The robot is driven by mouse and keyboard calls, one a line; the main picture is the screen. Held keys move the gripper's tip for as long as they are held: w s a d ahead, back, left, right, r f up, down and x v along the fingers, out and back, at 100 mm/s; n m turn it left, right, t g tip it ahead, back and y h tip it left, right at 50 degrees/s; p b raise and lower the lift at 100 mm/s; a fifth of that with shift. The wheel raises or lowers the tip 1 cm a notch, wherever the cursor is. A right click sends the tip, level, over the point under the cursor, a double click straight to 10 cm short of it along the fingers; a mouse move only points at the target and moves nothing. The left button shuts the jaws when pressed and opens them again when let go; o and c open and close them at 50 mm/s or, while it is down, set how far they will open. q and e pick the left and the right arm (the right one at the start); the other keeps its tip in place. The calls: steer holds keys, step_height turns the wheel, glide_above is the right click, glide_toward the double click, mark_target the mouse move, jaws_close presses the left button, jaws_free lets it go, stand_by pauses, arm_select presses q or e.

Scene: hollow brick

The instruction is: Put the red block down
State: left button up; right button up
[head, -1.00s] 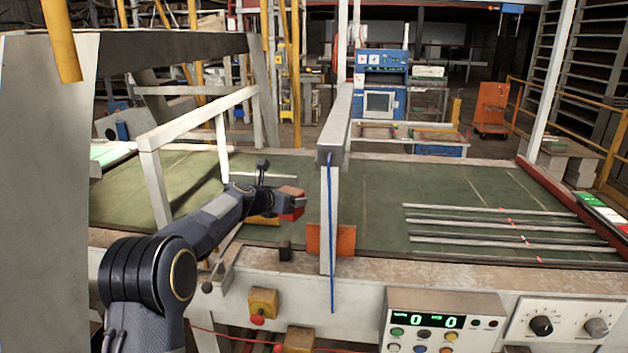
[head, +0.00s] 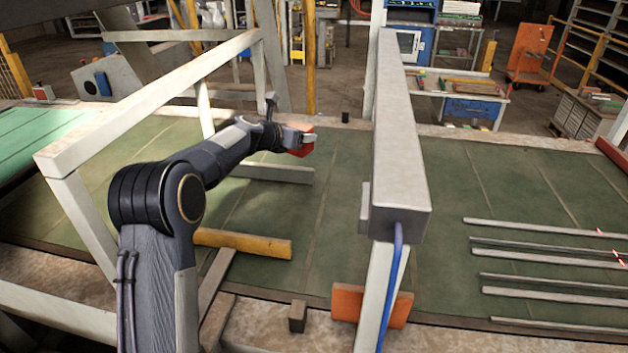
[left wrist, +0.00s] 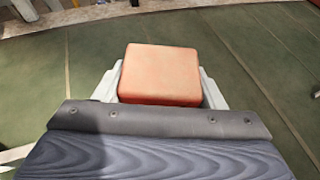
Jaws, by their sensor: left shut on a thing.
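The red block (left wrist: 160,74) is between the two pale fingers of my left gripper (left wrist: 160,90) in the left wrist view. In the head view the red block (head: 299,143) shows partly behind the tip of my left gripper (head: 306,140). My left gripper is shut on the block and holds it over the green conveyor surface (head: 340,180). I cannot tell the exact height of the block above the surface. My right gripper is not in view.
A grey beam on a post (head: 405,140) stands to the right of my left gripper. A white frame (head: 140,105) stands at the left. A yellow bar (head: 243,243) and a grey bar (head: 272,173) lie on the green surface. Several metal rails (head: 555,282) lie at the right.

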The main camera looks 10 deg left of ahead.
arm_select(q)
steer(key=s+a+f, duration=0.2)
steer(key=s+f, duration=0.1)
steer(key=s+a+f, duration=0.2)
steer(key=s, duration=0.2)
steer(key=s+a+f, duration=0.1)
steer(key=s+f, duration=0.2)
steer(key=s, duration=0.1)
steer(key=shift+s+a+f+b, duration=0.25)
steer(key=shift+a+f+b, duration=0.05)
steer(key=shift+a, duration=0.1)
steer(key=f, duration=0.3)
steer(key=shift+s+a+f+b, duration=0.15)
steer(key=shift+s+b, duration=0.2)
steer(key=shift+s, duration=0.05)
steer(key=shift+w+f, duration=0.1)
steer(key=shift+f, duration=0.2)
